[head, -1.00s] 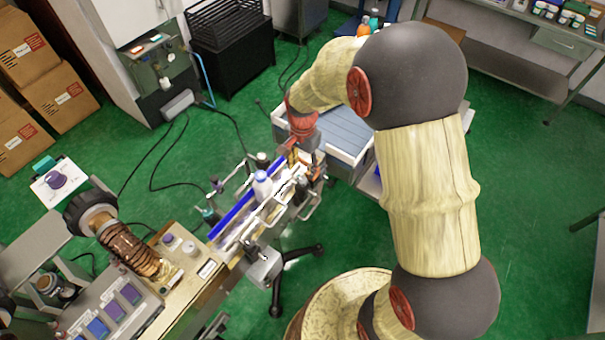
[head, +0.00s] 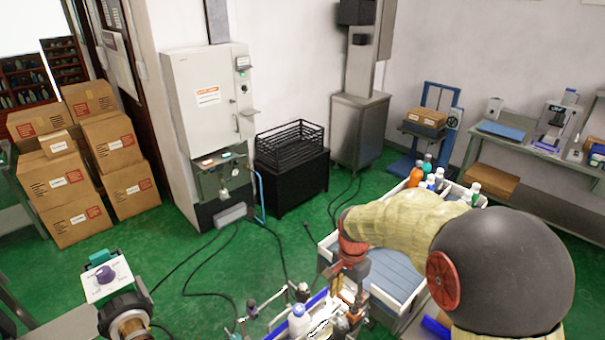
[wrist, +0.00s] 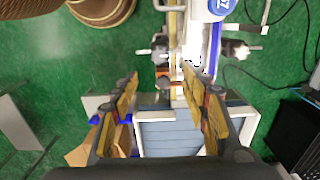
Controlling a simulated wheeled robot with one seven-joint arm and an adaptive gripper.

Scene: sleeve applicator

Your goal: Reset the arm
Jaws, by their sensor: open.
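My arm reaches from the lower right of the head view to my gripper (head: 350,285), which points down by the near-left end of a white-rimmed grey slatted tray (head: 328,250). In the wrist view my gripper (wrist: 159,78) has its two fingers spread wide apart with nothing between them. A white bottle (head: 299,320) stands on the conveyor rail with blue edges, just left of my gripper. The bottle also shows at the top of the wrist view (wrist: 213,8), beyond the fingertips and apart from them.
Several bottles (head: 427,172) stand at the tray's far end. A white cabinet machine (head: 210,100) and a black crate (head: 290,145) stand behind. Stacked cardboard boxes (head: 75,165) are at left, a bench (head: 535,150) at right. Cables cross the green floor.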

